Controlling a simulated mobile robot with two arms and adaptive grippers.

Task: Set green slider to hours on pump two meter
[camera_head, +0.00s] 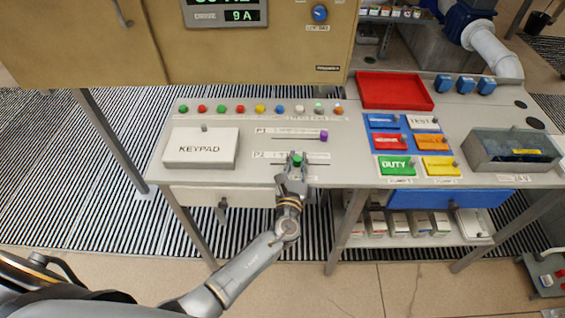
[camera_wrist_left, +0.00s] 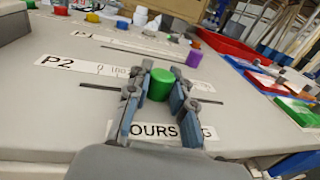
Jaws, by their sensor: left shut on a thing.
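The green slider (camera_head: 297,160) is a small round knob on the P2 track on the console, which runs left to right. It also shows in the left wrist view (camera_wrist_left: 161,84) between the fingers. My left gripper (camera_head: 294,167) is shut on the green slider, one finger on each side. The P2 label (camera_wrist_left: 58,62) is at the left of the track. A label reading "OURS" (camera_wrist_left: 155,131) is partly hidden by my fingers. The track continues to the right of the knob. My right gripper is not in view.
The purple slider (camera_head: 324,135) sits at the right of the P1 track behind. A keypad box (camera_head: 200,147) is at the left, and a row of coloured buttons lies behind. Coloured plates and a red tray (camera_head: 394,90) are at the right.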

